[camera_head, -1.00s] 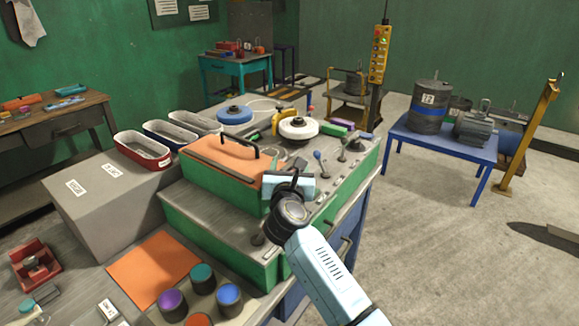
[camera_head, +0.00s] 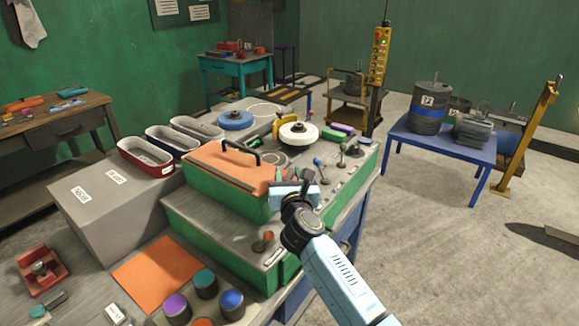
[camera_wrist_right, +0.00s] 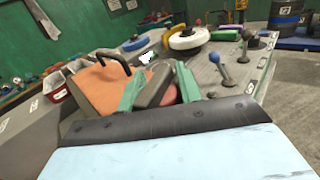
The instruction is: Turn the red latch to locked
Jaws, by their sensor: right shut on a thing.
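My right gripper (camera_head: 284,183) reaches over the front right edge of the green console (camera_head: 222,190), close to its orange lid (camera_head: 215,165). In the head view its own palm hides its fingertips. In the right wrist view the two green fingers (camera_wrist_right: 160,86) are closed around a grey-brown piece with a red part (camera_wrist_right: 171,95), which looks like the red latch. Most of the latch is hidden by the fingers, so I cannot read its angle. My left gripper is not in view.
Levers with blue and dark knobs (camera_head: 319,165) stand right of my gripper. A white round wheel (camera_head: 298,134) stands behind it. A small orange-red knob (camera_head: 268,236) sits on the lower front step. Oval trays (camera_head: 146,156) stand left of the console.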

